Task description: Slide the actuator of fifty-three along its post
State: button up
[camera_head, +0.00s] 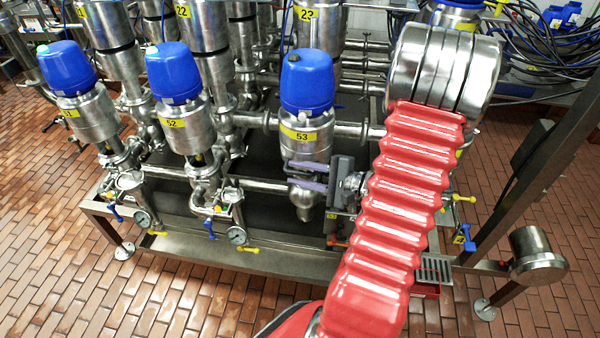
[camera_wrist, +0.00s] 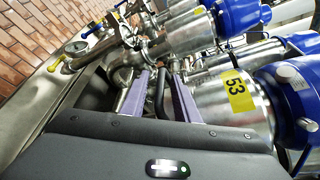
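Actuator fifty-three (camera_head: 306,135) is a steel cylinder with a blue cap and a yellow "53" label, upright on its post in the front row. In the wrist view the actuator (camera_wrist: 226,98) lies to the right of my fingers. My gripper (camera_head: 291,173) reaches in from the right, just below the actuator, with its two purple fingers apart, one above the other. In the wrist view my gripper (camera_wrist: 165,75) shows the fingers parallel with a gap, a dark bar showing between them. The post is mostly hidden; I cannot tell whether the fingers touch it.
Actuators fifty-two (camera_head: 175,110) and fifty-one (camera_head: 85,110) stand to the left. Pipes and more valves crowd behind. Gauges (camera_head: 237,235) and small handles line the frame's front edge. My red arm hides the area to the right. The tiled floor (camera_head: 50,270) is clear.

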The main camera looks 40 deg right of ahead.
jog(key=shift+c, duration=0.7)
grip_shut()
